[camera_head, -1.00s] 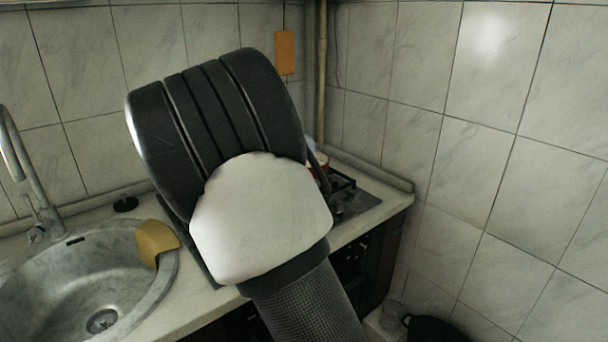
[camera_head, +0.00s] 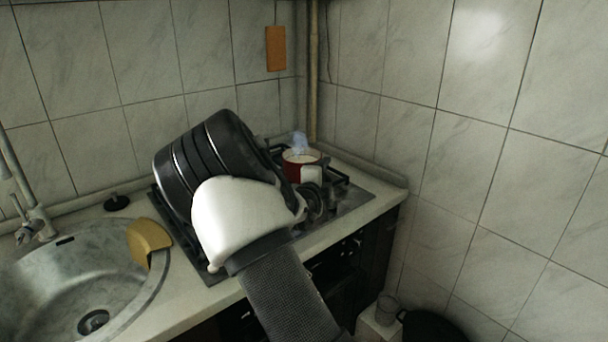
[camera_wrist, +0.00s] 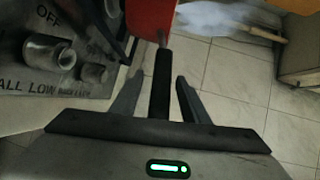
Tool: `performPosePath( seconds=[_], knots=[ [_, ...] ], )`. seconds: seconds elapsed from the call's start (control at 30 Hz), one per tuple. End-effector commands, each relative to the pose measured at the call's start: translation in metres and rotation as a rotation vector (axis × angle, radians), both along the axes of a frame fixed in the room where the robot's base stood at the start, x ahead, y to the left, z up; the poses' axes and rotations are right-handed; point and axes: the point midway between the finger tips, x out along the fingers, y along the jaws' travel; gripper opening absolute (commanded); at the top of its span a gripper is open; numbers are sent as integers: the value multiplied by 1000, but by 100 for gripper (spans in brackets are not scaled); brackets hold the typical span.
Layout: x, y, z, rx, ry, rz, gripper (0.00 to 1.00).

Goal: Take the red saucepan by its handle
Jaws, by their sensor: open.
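The red saucepan (camera_head: 291,171) stands at the back of the hob, partly hidden by my arm. In the wrist view its red side (camera_wrist: 150,16) is at the top edge. Its dark handle (camera_wrist: 161,90) points down the picture toward my palm. My gripper (camera_wrist: 158,77) is open, with one finger on each side of the handle and a visible gap on both sides. In the head view my arm hides the handle, and I cannot make out the fingers.
The hob (camera_head: 352,200) has knobs (camera_wrist: 48,52) close to the left of my gripper. Pale steam (camera_head: 300,142) shows by the saucepan. A tiled wall (camera_head: 480,160) bounds the right side.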

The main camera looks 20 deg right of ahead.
Motion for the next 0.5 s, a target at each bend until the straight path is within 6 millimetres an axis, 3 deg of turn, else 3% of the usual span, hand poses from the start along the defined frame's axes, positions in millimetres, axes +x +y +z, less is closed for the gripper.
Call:
performPosePath(
  seconds=[0.17,0.4,0.5],
  knots=[
    [15,-12,-2,-1,-1,-1,41],
    [16,-12,-2,0,-1,0,41],
    [16,-12,-2,-1,-1,0,26]
  ],
)
